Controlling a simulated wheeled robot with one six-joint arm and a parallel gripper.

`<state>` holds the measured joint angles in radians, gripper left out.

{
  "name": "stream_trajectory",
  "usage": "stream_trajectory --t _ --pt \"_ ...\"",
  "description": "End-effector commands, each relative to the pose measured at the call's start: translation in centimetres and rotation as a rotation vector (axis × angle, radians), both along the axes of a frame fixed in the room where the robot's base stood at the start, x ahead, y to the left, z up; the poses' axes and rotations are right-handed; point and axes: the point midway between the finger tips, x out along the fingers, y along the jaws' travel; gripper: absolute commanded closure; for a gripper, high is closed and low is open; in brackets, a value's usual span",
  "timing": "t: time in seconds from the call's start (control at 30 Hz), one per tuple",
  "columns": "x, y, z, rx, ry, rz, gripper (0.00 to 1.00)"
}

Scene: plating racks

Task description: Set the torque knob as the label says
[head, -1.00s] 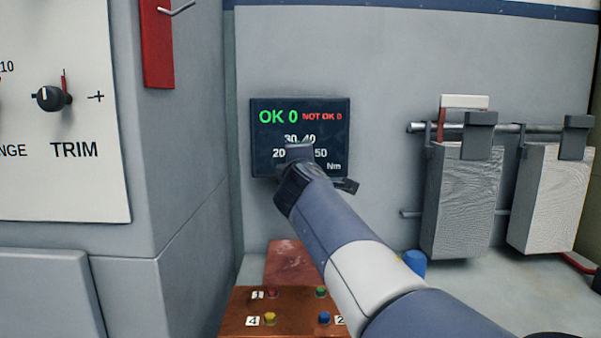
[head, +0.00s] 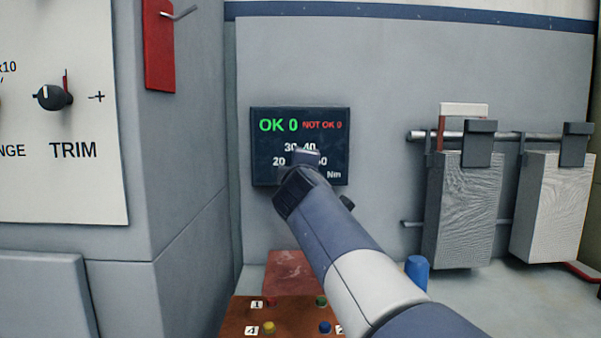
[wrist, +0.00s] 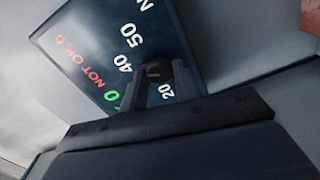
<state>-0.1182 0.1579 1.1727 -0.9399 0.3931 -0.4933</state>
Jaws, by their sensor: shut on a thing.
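The dark torque panel (head: 262,150) is on the grey wall in the head view, reading "OK 0", "NOT OK 0" and a scale of 20, 30, 40, 50 Nm. It fills the middle of the wrist view, tilted (wrist: 85,50). My gripper (wrist: 156,80) is shut on the small dark torque knob (wrist: 157,70), with a finger on each side. In the head view my gripper (head: 306,158) covers the knob and part of the scale. The knob's pointer cannot be made out. I see no label with a torque value.
A brown fixture (head: 285,312) with coloured, numbered studs stands below the panel, with a blue cylinder (head: 417,272) to its right. Two grey mesh-like plates (head: 462,205) hang from a rail at right. A cabinet with a TRIM knob (head: 52,97) is at left.

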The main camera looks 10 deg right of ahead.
Motion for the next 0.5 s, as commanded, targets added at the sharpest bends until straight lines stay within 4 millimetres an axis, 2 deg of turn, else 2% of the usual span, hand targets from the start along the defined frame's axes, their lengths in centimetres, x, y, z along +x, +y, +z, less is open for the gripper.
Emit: stream_trajectory --t 0.03,0.07,0.1,0.3,0.5 --pt "0.03 -0.02 -0.18 0.0 0.003 -0.001 0.94" --pt "0.03 -0.02 -0.18 0.0 0.003 -0.001 0.7" --pt "0.03 -0.02 -0.18 0.0 0.003 -0.001 0.67" --pt "0.02 -0.02 -0.1 -0.001 0.002 -0.001 0.51" --pt "0.0 -0.01 -0.05 -0.001 0.001 -0.001 0.5"
